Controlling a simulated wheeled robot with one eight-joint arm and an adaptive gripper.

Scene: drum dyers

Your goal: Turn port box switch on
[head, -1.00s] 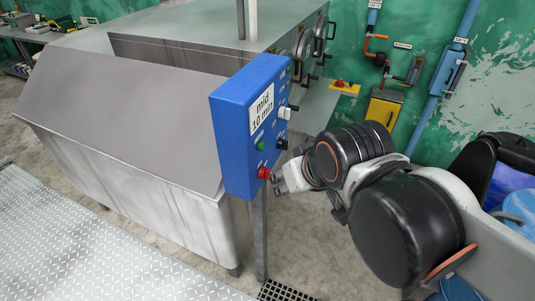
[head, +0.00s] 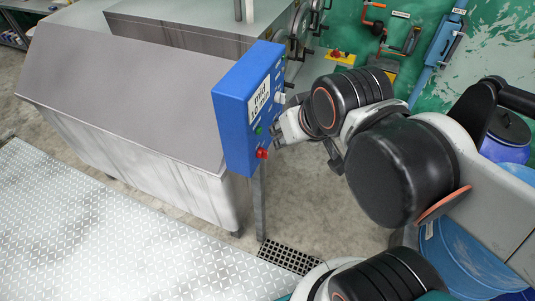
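The blue control box (head: 236,128) stands on a thin grey post in the middle of the view. Its right-hand face carries a white label, a green button (head: 259,131), a red knob (head: 262,153) near the bottom and several small switches along the edge. I cannot tell which of these is the port box switch. My gripper (head: 277,136) is at the right side of the box's lower face, just above and right of the red knob. The fingertips are small and partly hidden against the dark switch there, so contact and opening cannot be made out.
A large grey metal machine (head: 130,100) stands left of and behind the box. A checkered metal plate (head: 100,240) covers the floor at front left, with a drain grate (head: 289,257) beside it. Blue barrels (head: 465,255) stand at the right. Pipes run along the green wall.

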